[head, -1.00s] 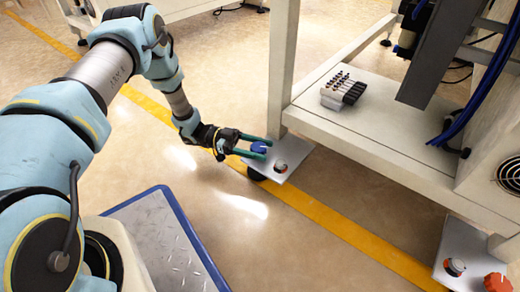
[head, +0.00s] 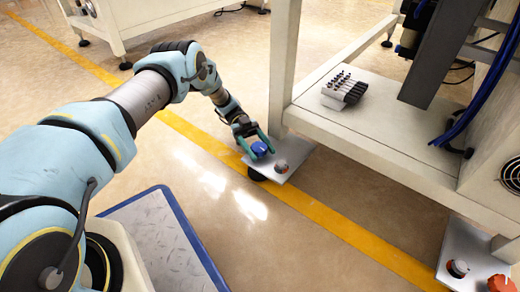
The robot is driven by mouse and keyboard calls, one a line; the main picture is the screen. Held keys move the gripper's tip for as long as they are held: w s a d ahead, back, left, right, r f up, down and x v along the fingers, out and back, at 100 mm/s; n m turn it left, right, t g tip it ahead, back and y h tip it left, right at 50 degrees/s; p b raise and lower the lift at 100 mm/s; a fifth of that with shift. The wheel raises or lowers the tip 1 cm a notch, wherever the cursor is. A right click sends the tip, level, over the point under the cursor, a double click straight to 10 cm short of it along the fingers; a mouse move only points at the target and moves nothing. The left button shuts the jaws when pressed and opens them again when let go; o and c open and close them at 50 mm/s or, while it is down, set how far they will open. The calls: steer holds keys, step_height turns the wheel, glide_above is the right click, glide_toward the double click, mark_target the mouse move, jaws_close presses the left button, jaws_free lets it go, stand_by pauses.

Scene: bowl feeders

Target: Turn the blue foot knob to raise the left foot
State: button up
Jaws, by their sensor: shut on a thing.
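The blue foot knob (head: 260,149) sits on a grey metal foot plate (head: 291,166) at the bottom of the frame's left leg. My gripper (head: 259,148) comes down on it from the upper left, its green fingers on either side of the knob. The fingers are shut on the knob, which is partly covered by them. A black foot pad (head: 257,175) shows under the plate's near edge.
The frame's leg (head: 284,70) rises just behind. An orange knob (head: 500,284) is on another plate at lower right. Open floor lies to the left.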

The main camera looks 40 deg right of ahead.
steer(key=shift+a+y, duration=0.1)
steer(key=shift+y, duration=0.2)
steer(key=o, duration=1.4)
